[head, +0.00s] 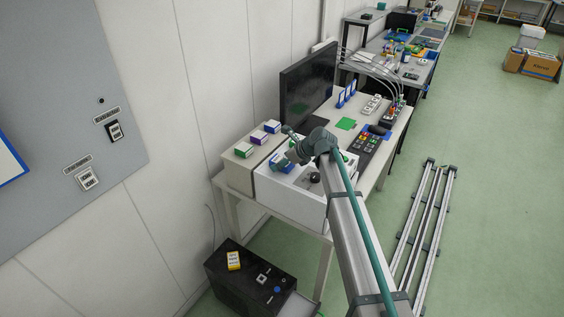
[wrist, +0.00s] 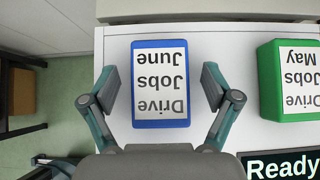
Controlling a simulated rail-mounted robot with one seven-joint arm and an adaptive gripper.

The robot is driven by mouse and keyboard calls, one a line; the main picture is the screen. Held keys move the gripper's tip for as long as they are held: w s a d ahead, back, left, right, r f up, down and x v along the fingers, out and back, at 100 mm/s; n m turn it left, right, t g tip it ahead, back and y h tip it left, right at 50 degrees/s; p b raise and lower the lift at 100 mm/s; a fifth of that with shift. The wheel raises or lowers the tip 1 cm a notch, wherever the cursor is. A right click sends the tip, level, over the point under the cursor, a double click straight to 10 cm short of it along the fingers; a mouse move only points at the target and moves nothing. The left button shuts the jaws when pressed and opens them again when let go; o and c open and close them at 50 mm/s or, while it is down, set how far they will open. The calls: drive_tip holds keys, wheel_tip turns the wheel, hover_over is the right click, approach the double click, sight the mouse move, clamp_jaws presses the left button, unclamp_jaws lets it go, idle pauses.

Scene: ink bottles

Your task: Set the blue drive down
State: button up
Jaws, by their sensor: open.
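The blue drive (wrist: 160,83) lies label up on a white surface in the wrist view, its label "Drive Jobs June" upside down. My gripper (wrist: 159,88) is open, with one finger on either side of the drive and a gap on both sides. In the head view the blue drive (head: 281,163) shows on top of the white machine (head: 290,191), partly hidden by my gripper (head: 285,161). A green drive (wrist: 268,85), labelled "Drive Jobs May", lies to the right in the wrist view.
A display reading "Ready" (wrist: 284,166) is at the lower right of the wrist view. Small boxes, one with a purple side (head: 257,138), stand on the beige unit left of the machine. A black monitor (head: 308,85) stands behind. A black cabinet (head: 235,280) is on the floor.

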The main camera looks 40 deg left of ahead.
drive_tip(key=c, duration=1.5)
drive_tip(key=shift+o, duration=0.2)
drive_tip(key=shift+r, duration=0.1)
